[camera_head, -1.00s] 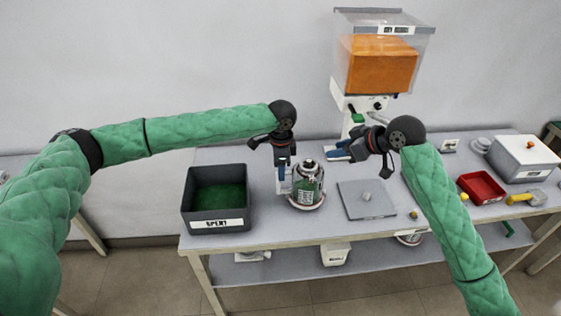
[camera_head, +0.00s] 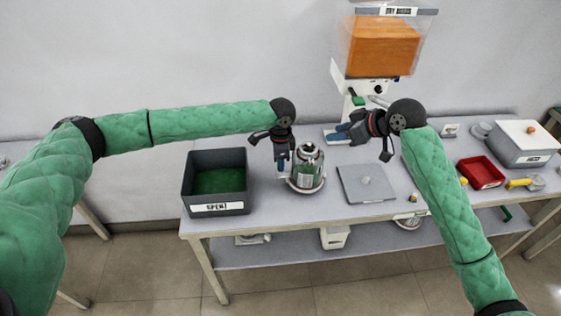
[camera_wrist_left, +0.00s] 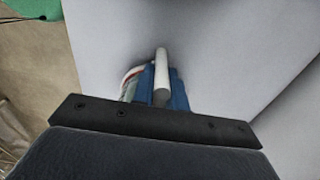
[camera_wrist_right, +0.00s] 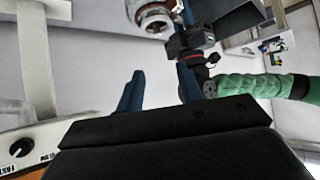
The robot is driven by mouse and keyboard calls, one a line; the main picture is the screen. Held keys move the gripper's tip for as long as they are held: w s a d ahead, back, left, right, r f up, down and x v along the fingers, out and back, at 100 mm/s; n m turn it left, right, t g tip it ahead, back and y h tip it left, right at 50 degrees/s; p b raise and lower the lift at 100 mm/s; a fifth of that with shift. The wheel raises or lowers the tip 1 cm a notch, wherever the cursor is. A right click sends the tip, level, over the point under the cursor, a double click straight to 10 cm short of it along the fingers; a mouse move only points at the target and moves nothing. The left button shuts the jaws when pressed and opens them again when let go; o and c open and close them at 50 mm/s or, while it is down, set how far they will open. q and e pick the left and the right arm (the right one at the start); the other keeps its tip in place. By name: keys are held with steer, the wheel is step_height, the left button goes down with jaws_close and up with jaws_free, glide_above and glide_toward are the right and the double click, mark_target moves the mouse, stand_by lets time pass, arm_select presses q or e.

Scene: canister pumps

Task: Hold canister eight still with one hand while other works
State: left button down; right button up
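A silver canister (camera_head: 308,160) with a green band and a label stands upright on a round base with a reddish rim. Its number is too small to read. My left gripper (camera_head: 283,168) points down at the canister's left side. In the left wrist view its blue fingers (camera_wrist_left: 162,88) lie close on both sides of a white rod (camera_wrist_left: 162,62) beside the canister, and look shut on it. My right gripper (camera_head: 337,136) is open and empty, behind and right of the canister. In the right wrist view its fingers (camera_wrist_right: 160,90) stand apart, with the canister (camera_wrist_right: 152,14) beyond.
A dark bin (camera_head: 216,208) labelled SPENT with a green inside stands left. A hopper machine (camera_head: 383,50) with orange contents stands behind. A grey square plate with a knob (camera_head: 352,192) lies right of the canister. A red tray (camera_head: 480,172) and a yellow-handled tool (camera_head: 520,183) lie further right.

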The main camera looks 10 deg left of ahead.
steer(key=shift+r, duration=0.15)
steer(key=c, duration=0.4)
steer(key=w+a+r+n+h, duration=0.1)
steer(key=w+a+r+n, duration=0.1)
steer(key=a+r, duration=0.35)
steer(key=w+a+r+n, duration=0.1)
steer(key=a+r, duration=0.1)
steer(key=r, duration=0.6)
steer(key=m+g+h, duration=0.2)
steer(key=m+h, duration=0.4)
steer(key=m, duration=0.2)
glide_toward(309, 144)
steer(key=x, duration=0.8)
steer(key=shift+w+f, duration=0.1)
steer(key=shift+f, duration=0.2)
jaws_close()
